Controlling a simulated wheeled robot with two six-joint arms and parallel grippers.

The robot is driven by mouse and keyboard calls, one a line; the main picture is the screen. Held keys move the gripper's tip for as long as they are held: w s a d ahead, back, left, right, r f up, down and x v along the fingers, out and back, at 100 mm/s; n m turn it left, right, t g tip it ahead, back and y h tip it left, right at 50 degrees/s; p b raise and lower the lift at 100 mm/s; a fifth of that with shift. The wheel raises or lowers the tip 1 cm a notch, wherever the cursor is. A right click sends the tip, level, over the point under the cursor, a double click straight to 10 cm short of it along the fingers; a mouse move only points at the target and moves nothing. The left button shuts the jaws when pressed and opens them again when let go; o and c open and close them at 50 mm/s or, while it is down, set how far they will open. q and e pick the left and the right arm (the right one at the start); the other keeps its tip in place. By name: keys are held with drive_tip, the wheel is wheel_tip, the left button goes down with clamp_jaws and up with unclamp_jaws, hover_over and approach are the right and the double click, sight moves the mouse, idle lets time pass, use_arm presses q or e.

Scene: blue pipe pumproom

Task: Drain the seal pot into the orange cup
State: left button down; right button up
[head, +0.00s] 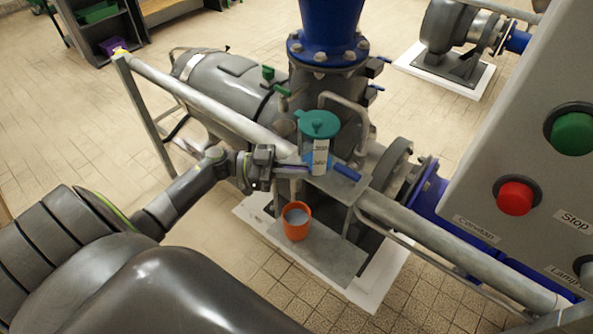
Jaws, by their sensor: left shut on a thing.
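The seal pot (305,158) has a teal lid (318,123), a blue body and a white label on its front. It stands on a grey metal bracket beside the pump. A blue lever (347,172) sticks out at its lower right. My left gripper (300,171) reaches in from the left at the pot's lower left and is shut on a small part there, mostly hidden by the fingers. The orange cup (296,231) stands upright on the grey plate below and in front of the pot, with a pale grey surface inside. My right gripper is not in view.
A grey rail (205,107) runs diagonally past the pot and continues lower right (440,245). Pump pipework with a blue flanged pipe (328,45) rises behind. A control panel (530,110) with red and green buttons fills the right. Tiled floor is clear at left.

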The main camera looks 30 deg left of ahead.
use_arm(q)
drive_tip(key=m+g+b, duration=0.1)
drive_tip(key=m+g+h, duration=0.1)
drive_tip(key=g+b, duration=0.1)
drive_tip(key=g, duration=0.1)
drive_tip(key=shift+w+f+m+h+b, duration=0.1)
drive_tip(key=shift+f+m+h+b, duration=0.2)
drive_tip(key=shift+m+b, duration=0.1)
drive_tip(key=m+g+b, duration=0.2)
drive_tip(key=g, duration=0.1)
drive_tip(key=shift+r+h, duration=0.1)
drive_tip(key=shift+h, duration=0.2)
drive_tip(key=shift+r+m+g+b, duration=0.15)
drive_tip(key=shift+m+g+b, duration=0.8)
drive_tip(key=shift+g, duration=0.55)
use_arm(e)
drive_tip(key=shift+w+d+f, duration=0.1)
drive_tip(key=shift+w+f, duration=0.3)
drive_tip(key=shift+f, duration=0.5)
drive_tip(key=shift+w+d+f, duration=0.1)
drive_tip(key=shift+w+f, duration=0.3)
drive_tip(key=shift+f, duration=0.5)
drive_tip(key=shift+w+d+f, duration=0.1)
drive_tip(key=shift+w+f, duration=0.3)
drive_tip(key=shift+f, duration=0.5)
use_arm(q)
drive_tip(key=shift+r, duration=0.1)
drive_tip(key=c, duration=1.5)
unclamp_jaws()
